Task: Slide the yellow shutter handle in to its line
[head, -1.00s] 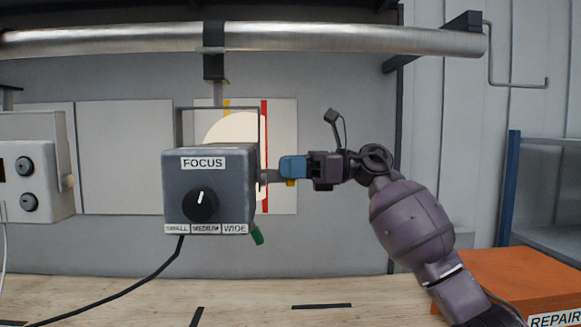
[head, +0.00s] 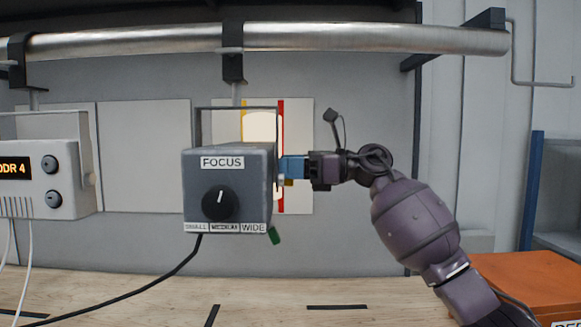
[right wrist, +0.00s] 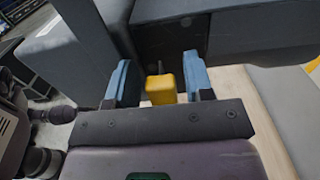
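The grey FOCUS lamp box (head: 228,190) hangs from the rail, with a black knob (head: 219,203) on its front. The yellow shutter handle (head: 289,182) is at its right side, partly hidden by my right gripper (head: 291,168). In the right wrist view, the yellow handle (right wrist: 161,89) stands between the two blue fingers, with narrow gaps on its sides. On the wall panel, the light patch (head: 262,127) has its left edge about at the yellow line (head: 245,103) and its right edge by the red line (head: 282,110). My left gripper is out of view.
A green handle (head: 274,235) sticks out below the lamp box. A second device (head: 50,180) hangs at the left. The metal rail (head: 270,38) runs above. A black cable trails over the wooden bench (head: 250,300). An orange box (head: 530,285) stands at lower right.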

